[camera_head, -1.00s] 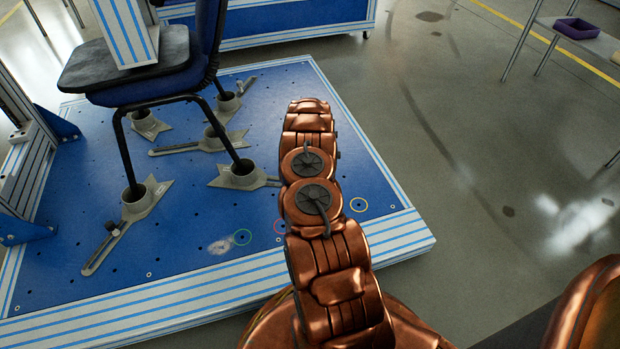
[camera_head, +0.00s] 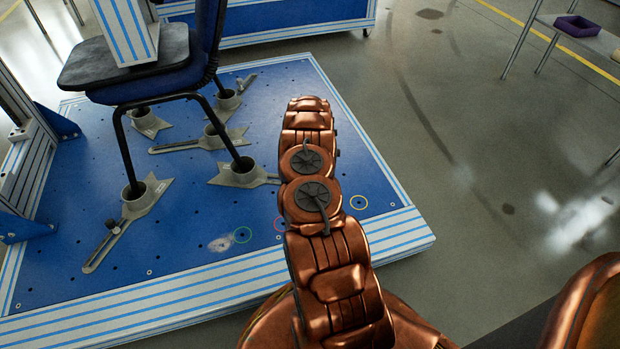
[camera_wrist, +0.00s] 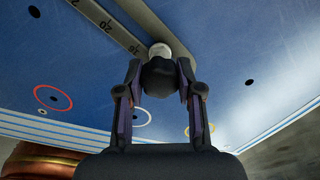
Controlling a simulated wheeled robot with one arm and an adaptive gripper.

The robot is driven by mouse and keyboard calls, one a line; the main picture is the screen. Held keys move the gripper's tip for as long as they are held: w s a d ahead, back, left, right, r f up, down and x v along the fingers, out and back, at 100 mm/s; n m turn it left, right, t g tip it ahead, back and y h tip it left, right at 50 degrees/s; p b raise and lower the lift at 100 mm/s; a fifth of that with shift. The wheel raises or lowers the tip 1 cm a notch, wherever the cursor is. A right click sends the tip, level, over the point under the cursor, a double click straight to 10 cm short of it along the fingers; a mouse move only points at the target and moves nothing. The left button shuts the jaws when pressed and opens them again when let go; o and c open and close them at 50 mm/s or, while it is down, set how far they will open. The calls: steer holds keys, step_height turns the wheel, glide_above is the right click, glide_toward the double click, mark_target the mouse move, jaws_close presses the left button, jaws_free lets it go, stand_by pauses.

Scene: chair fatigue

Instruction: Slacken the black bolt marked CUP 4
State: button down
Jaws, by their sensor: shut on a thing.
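My gripper (camera_wrist: 160,72) is shut on a black bolt (camera_wrist: 159,76) in the wrist view, one finger on each side of its head. A pale metal collar (camera_wrist: 160,51) shows just beyond the bolt. The bolt sits at a grey slotted arm with scale numbers (camera_wrist: 107,25). No CUP 4 lettering is readable. In the head view my arm hides the gripper and the bolt. The grey cup nearest to my arm (camera_head: 241,175) holds a chair leg, and its slotted bar runs right, behind my arm.
The chair (camera_head: 130,68) stands with its legs in grey cups on a blue perforated platform (camera_head: 190,265). Another cup's bar carries a black bolt (camera_head: 113,226) at the left. Open floor lies to the right.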

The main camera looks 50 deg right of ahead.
steer(key=n, duration=0.3)
steer(key=shift+n, duration=0.4)
steer(key=n, duration=0.3)
steer(key=shift+n+p, duration=0.3)
steer(key=shift+p, duration=0.05)
steer(key=shift+n, duration=2)
steer(key=shift+n, duration=2.1)
